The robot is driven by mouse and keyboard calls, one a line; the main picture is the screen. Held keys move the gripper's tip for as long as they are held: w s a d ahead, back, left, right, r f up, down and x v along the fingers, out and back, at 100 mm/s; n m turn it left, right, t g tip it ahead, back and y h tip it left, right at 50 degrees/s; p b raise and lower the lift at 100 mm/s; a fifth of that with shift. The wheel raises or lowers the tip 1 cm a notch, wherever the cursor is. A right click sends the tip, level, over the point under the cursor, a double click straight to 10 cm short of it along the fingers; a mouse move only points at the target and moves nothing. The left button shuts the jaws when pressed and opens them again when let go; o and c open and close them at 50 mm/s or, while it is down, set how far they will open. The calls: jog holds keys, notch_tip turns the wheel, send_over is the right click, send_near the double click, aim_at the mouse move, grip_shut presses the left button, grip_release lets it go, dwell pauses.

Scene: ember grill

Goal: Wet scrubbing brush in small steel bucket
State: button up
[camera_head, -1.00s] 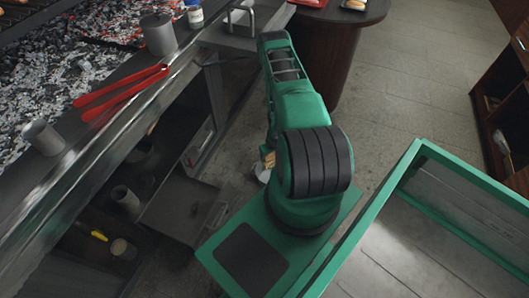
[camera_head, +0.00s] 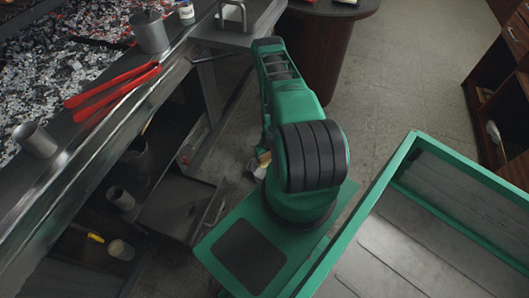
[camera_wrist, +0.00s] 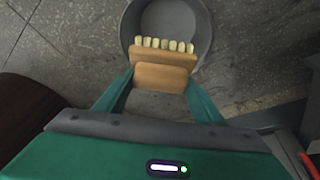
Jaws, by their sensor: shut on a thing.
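My gripper (camera_wrist: 160,78) is shut on the wooden scrubbing brush (camera_wrist: 163,57), its fingers on either side of the wood. The row of pale bristles points away from the gripper. A small round grey steel bucket (camera_wrist: 128,30) stands on the floor beyond the brush in the wrist view. The bristles overlap the near part of the bucket's opening; I cannot tell their height above it, nor whether it holds water. In the head view my arm hides most of this; a tan bit of the brush (camera_head: 264,158) and a pale bit of the bucket (camera_head: 257,172) show beside it.
The grill counter with glowing coals runs along the left, with red tongs (camera_head: 112,91) and steel cups (camera_head: 35,139) on its edge. Shelves lie below. A round dark table (camera_head: 322,60) stands behind. Open floor (camera_head: 410,80) lies to the right.

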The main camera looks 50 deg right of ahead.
aim_at(264, 162)
jog(key=shift+f, duration=4.2)
